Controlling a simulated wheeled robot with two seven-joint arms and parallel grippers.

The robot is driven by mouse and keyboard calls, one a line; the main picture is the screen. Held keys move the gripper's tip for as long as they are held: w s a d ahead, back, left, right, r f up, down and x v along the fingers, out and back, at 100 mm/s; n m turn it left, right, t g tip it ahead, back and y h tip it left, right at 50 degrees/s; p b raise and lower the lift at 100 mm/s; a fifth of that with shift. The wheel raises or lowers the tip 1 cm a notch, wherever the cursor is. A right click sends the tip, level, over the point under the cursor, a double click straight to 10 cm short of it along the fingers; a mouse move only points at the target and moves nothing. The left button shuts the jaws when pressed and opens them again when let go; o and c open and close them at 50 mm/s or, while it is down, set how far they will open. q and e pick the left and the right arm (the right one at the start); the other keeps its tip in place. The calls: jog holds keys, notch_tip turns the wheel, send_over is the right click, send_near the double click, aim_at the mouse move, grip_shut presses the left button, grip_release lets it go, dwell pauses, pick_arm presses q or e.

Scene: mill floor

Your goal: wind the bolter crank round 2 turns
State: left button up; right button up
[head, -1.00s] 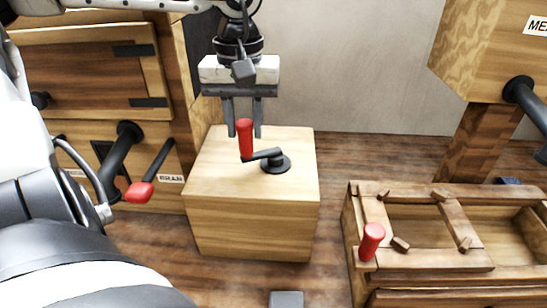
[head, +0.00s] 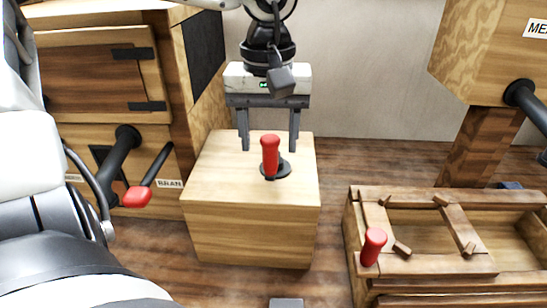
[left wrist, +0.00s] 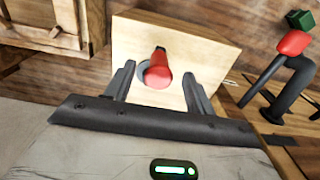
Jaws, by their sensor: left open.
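The crank's upright red handle (head: 270,155) stands on a short black arm over a round black hub (head: 284,169), on top of a pale wooden box (head: 245,225). The arm points toward me and is mostly hidden by the handle. My left gripper (head: 269,147) comes down from above with its fingers wide open. In the left wrist view the red handle (left wrist: 158,72) shows between the two spread fingers of my left gripper (left wrist: 158,80), with a gap on each side. Whether the fingertips reach below the handle's top is hard to tell. My right gripper is not in view.
A cabinet (head: 95,75) at the left has a black spout and a red-tipped lever (head: 138,195) beside a BRAN label. A slatted wooden frame (head: 430,264) with a red knob (head: 373,246) stands at the right. Floor shows between box and frame.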

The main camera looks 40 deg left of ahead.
pick_arm(q)
notch_tip(320, 180, up, 5)
jog(key=p, duration=0.3)
jog(key=shift+f, duration=0.1)
notch_tip(320, 180, up, 3)
jog(key=p, duration=0.2)
jog(key=shift+p, duration=0.4)
jog(key=shift+r, duration=0.45)
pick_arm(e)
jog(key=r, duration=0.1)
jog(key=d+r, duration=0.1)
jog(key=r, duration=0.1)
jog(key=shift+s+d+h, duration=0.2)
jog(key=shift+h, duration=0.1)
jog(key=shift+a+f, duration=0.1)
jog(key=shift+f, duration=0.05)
